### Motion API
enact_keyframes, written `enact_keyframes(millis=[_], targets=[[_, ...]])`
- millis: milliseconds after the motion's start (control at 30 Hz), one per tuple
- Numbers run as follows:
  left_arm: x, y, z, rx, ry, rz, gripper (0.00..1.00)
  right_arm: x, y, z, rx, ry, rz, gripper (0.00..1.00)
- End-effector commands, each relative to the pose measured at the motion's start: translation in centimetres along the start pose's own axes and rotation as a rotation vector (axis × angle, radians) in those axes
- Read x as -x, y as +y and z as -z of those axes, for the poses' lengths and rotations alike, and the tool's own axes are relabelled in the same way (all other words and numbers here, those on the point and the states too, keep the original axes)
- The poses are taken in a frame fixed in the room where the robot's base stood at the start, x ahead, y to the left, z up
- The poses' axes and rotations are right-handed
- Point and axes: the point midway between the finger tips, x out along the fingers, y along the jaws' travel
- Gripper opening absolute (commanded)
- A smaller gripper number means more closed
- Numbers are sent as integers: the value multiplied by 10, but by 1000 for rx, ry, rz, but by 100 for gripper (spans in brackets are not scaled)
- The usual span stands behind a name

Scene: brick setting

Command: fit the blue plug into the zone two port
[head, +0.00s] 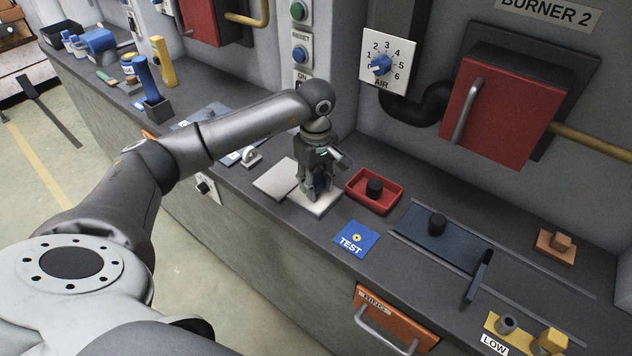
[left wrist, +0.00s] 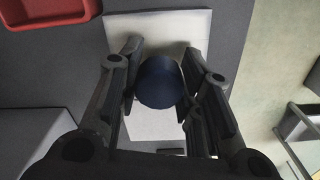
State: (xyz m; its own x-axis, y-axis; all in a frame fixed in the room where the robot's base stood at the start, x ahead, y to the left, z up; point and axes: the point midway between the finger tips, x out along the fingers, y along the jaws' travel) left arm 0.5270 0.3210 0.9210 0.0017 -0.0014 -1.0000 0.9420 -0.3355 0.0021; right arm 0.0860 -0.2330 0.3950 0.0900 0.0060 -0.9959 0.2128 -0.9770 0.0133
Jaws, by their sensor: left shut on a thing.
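My left gripper (head: 318,192) points down at the counter and is shut on the blue plug (head: 320,183). In the left wrist view the plug's round dark blue top (left wrist: 160,82) sits between the two fingers of the gripper (left wrist: 162,95). A pale square plate (head: 325,207) lies directly below; it also shows in the left wrist view (left wrist: 190,25). The plug's lower end is hidden, so I cannot tell whether it touches the plate. I see no readable zone two label. My right gripper is out of view.
A grey plate (head: 274,180) lies left of the gripper. A red tray (head: 359,203) with a dark round piece (head: 374,187) stands close on the right. A blue TEST plate (head: 351,246) lies nearer the front edge. The wall with the red burner box (head: 500,105) rises behind.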

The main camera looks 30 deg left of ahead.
Motion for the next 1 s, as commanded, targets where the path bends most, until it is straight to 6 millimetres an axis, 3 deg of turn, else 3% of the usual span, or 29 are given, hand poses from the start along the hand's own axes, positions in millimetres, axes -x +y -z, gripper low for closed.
enact_keyframes(millis=[1000], targets=[[-14, 0, 0, 1, 1, 0, 9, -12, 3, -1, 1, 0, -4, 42]])
